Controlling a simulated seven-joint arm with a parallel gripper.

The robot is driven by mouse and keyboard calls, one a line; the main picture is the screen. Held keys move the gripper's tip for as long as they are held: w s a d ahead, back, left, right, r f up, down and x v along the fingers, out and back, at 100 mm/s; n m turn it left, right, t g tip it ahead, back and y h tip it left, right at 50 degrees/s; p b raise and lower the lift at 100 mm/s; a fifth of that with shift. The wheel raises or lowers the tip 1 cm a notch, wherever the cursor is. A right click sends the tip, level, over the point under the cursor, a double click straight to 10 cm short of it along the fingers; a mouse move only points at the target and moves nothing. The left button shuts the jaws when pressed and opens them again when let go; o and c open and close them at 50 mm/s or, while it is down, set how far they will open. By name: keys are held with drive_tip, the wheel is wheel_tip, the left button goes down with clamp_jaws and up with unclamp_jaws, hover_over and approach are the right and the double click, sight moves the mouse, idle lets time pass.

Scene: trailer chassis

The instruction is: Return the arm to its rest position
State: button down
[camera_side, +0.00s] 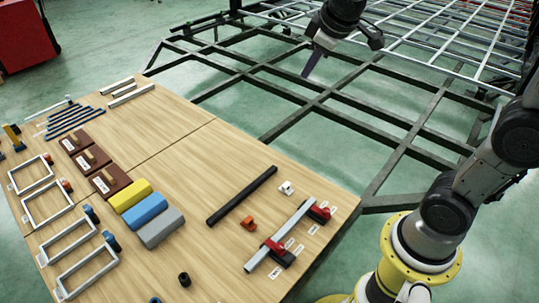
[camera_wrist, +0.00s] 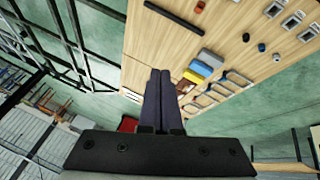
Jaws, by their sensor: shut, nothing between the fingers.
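My gripper (camera_side: 309,69) hangs over the dark trailer chassis (camera_side: 320,102) at the top of the side view, pointing down and apart from the table. In the wrist view its two dark fingers (camera_wrist: 158,85) lie side by side, shut, with nothing between them. My arm comes from the yellow base at the lower right; its upper part leaves the side view at the right edge.
A wooden table (camera_side: 205,165) stands at the left and front. It carries yellow (camera_side: 130,195), blue (camera_side: 144,211) and grey blocks (camera_side: 161,228), a black bar (camera_side: 242,195), a red-ended clamp (camera_side: 280,237) and several metal frames. A red cabinet (camera_side: 24,35) stands at the far left.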

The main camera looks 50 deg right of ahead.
drive_tip(key=s+a+m+t+y, duration=0.1)
drive_tip(key=s+a+t, duration=0.15)
drive_tip(key=s, duration=1.05)
drive_tip(key=s+a+f+m+g, duration=0.2)
drive_tip(key=s+f, duration=0.3)
drive_tip(key=s, duration=0.1)
drive_tip(key=shift+s+a+m+y, duration=0.2)
drive_tip(key=shift+s+m+y, duration=0.1)
drive_tip(key=shift+s+y, duration=0.1)
drive_tip(key=shift+w, duration=0.1)
